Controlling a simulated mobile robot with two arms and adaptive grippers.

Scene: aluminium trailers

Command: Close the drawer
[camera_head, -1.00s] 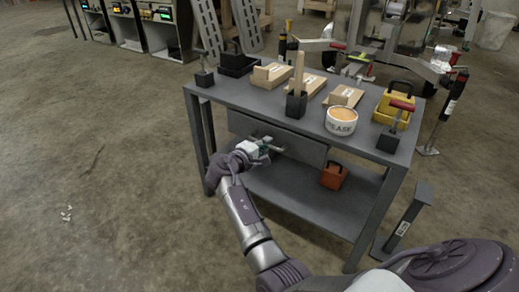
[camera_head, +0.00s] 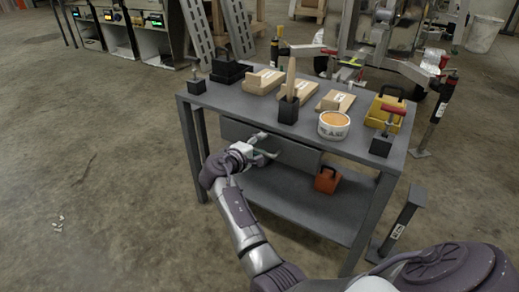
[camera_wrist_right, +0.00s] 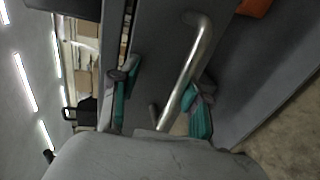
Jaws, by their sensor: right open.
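The grey drawer (camera_head: 296,152) is set under the top of the grey metal table, its front panel facing me. How far it stands out is hard to tell in the head view. Its silver bar handle (camera_wrist_right: 190,65) shows in the right wrist view. My right gripper (camera_head: 269,146) is at the drawer front, open. In the wrist view its two fingers (camera_wrist_right: 160,105) are spread, with the handle between them; I cannot tell whether either finger touches it. My left gripper is not in view.
The table top (camera_head: 225,99) holds wooden blocks (camera_head: 263,82), a round tin (camera_head: 333,125), a yellow box (camera_head: 384,112) and clamps. An orange box (camera_head: 327,180) sits on the lower shelf (camera_head: 290,195). Floor to the left is clear.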

